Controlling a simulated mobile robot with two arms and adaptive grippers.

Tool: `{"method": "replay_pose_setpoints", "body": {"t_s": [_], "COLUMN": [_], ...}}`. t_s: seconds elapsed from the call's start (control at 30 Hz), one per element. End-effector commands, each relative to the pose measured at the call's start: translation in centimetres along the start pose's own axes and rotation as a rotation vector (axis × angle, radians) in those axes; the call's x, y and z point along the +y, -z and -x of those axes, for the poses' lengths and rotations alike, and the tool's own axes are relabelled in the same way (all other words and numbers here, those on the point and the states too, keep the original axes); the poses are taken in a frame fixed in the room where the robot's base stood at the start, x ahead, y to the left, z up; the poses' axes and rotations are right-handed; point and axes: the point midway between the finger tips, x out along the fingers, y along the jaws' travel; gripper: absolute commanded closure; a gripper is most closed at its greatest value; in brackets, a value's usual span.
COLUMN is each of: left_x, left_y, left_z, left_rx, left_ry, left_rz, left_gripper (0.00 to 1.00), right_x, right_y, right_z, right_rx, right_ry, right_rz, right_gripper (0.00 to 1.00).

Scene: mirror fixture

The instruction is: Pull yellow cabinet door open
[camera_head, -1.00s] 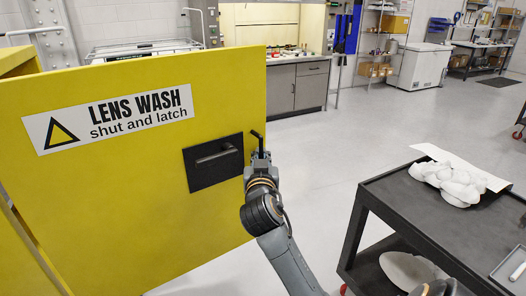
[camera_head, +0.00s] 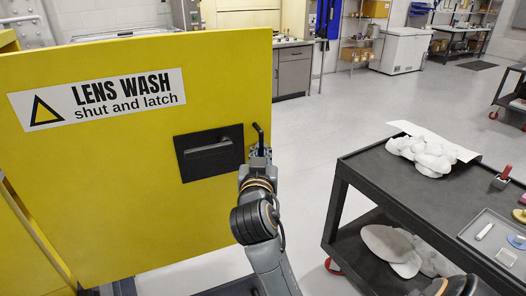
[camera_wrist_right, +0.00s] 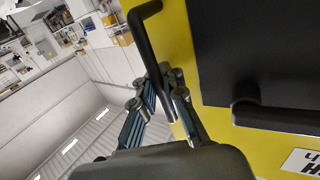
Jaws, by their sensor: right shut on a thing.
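The yellow cabinet door (camera_head: 110,200) stands swung out from the yellow cabinet (camera_head: 15,225) at the far left of the head view. Its face carries a "LENS WASH shut and latch" label and a black plate (camera_head: 190,167) with a bar handle. My right gripper (camera_head: 258,150) is at the door's free edge, beside the black plate. In the right wrist view the fingers (camera_wrist_right: 158,98) are closed around a bent black bar (camera_wrist_right: 143,45) next to the yellow door edge. My left gripper is not in view.
A dark two-shelf cart (camera_head: 365,175) stands close on the right, with white cloth-like lumps (camera_head: 425,155) on top and a grey tray (camera_head: 490,235). Open grey floor (camera_head: 310,130) lies between door and cart, and behind. Grey counters (camera_head: 292,70) stand at the back.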

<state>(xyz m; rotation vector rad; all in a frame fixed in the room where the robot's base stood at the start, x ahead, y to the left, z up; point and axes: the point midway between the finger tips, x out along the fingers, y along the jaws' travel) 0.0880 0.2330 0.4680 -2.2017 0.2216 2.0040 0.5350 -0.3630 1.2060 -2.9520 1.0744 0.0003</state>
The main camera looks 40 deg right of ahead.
Motion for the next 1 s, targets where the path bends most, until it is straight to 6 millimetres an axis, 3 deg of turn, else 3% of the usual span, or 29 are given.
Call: {"method": "replay_pose_setpoints", "body": {"t_s": [0.03, 0.1, 0.2, 0.57, 1.0], "left_x": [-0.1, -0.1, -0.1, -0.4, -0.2], "left_y": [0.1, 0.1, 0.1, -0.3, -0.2], "left_z": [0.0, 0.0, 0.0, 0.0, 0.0], "left_rx": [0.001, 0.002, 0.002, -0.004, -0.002], "left_ry": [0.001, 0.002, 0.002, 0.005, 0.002], "left_rz": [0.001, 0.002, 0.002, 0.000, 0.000], "left_gripper": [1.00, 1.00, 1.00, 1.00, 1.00], "right_x": [-0.1, -0.1, -0.1, 0.0, 0.0], "right_y": [0.1, 0.1, 0.1, 0.6, 8.8], "right_z": [0.0, 0.0, 0.0, 0.0, 0.1], "right_rx": [0.003, 0.003, 0.002, 0.002, 0.018], "right_ry": [0.004, 0.004, 0.003, 0.000, 0.002], "right_rz": [-0.001, -0.001, -0.001, -0.004, -0.010], "right_gripper": [1.00, 0.82, 0.67, 0.67, 0.67]}}
